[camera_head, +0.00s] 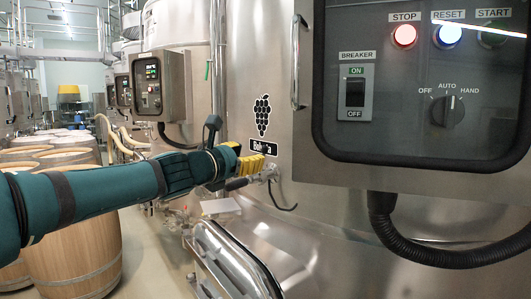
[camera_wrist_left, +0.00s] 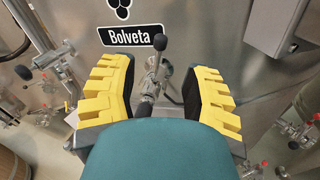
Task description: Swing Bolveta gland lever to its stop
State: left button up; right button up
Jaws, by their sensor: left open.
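The Bolveta vat (camera_head: 255,95) is a steel tank with a black grape logo and a Bolveta nameplate (camera_head: 262,147), partly covered by my gripper. The nameplate also shows in the left wrist view (camera_wrist_left: 134,38). A small steel fitting (camera_head: 264,176) stands out from the vat below the plate. In the wrist view, a lever with a dark round knob (camera_wrist_left: 160,43) rises from this fitting, and a dark grip points towards me. My left gripper (camera_head: 245,166), with yellow pads, is open around the fitting, one finger on each side (camera_wrist_left: 158,88); contact cannot be told. My right gripper is out of view.
A control panel (camera_head: 420,80) juts out at the right, with a black conduit (camera_head: 430,255) below it. A steel hatch (camera_head: 228,260) is low in front. Wooden barrels (camera_head: 85,245) stand at the left. A thin dark hook-shaped piece (camera_head: 283,203) hangs beside the fitting.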

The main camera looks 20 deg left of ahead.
aim_at(262, 151)
pick_arm(q)
jog(key=p+x, duration=0.1)
jog(key=x, duration=0.6)
jog(key=shift+w+d, duration=0.15)
jog(key=shift+w, duration=0.15)
grip_shut()
